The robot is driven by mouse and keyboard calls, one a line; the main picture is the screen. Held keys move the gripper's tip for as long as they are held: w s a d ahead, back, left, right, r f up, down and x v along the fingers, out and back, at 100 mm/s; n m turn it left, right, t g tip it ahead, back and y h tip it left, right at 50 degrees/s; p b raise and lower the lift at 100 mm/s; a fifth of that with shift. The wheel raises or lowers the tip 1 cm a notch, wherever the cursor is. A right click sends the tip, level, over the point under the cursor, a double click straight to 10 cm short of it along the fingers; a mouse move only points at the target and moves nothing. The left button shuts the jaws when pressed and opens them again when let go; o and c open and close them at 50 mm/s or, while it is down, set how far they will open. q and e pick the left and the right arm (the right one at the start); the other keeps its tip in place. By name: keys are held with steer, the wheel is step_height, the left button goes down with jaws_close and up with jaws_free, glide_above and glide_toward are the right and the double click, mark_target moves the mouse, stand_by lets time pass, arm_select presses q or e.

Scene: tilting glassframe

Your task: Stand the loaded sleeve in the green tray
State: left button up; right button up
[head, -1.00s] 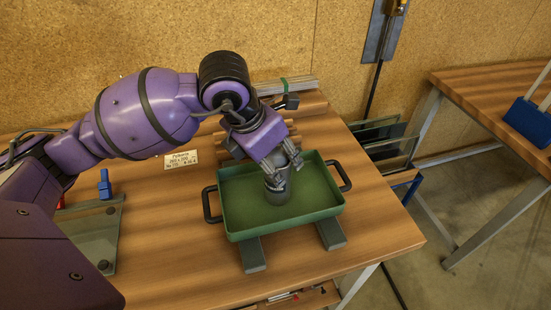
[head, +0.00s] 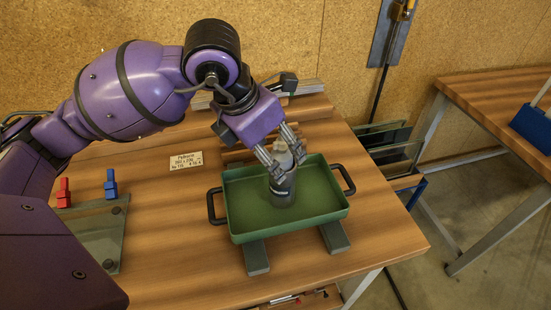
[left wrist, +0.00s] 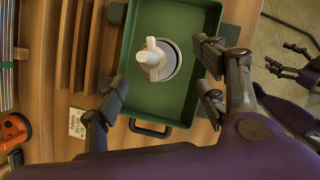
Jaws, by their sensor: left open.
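The sleeve (head: 283,190) is a grey cylinder standing upright in the green tray (head: 327,207), near its middle. A pale piece (head: 283,157) sticks out of its top. In the left wrist view the sleeve (left wrist: 174,72) shows from above as a round rim with the pale piece (left wrist: 150,58) inside. My left gripper (head: 284,160) is open, its fingers at the height of the sleeve's top. In the left wrist view its fingers lie apart on either side of the sleeve. My right gripper (left wrist: 295,66) shows dark at the right edge there; its jaw state is unclear.
The tray has black side handles (head: 214,206) and rests on grey strips (head: 256,257). A label card (head: 186,161), a glass sheet (head: 97,232), and red (head: 64,192) and blue (head: 111,184) clamps lie left. Wooden strips lie behind. Bare tabletop is in front.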

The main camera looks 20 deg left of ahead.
arm_select(q)
steer(key=v, duration=0.6)
steer(key=shift+r, duration=0.25)
